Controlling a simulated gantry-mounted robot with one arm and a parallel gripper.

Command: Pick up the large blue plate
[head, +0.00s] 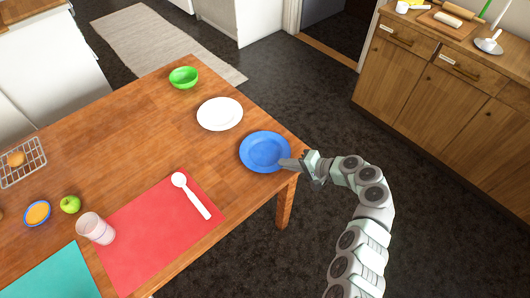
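The large blue plate (262,147) lies near the right corner of the wooden table (150,130). My gripper (284,163) reaches in from the right, and its fingertips overlap the plate's lower right rim in this view. The fingers are small here and seen from above. I cannot tell whether they are open or shut, or whether they touch the rim. The plate looks flat on the table. A small part of its rim is hidden behind the fingers.
A white plate (220,113) lies just behind the blue one, with a green bowl (184,76) farther back. A white spoon (192,196) and a cup (96,229) are on or by the red mat (150,245). A wooden cabinet (440,90) stands at the right.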

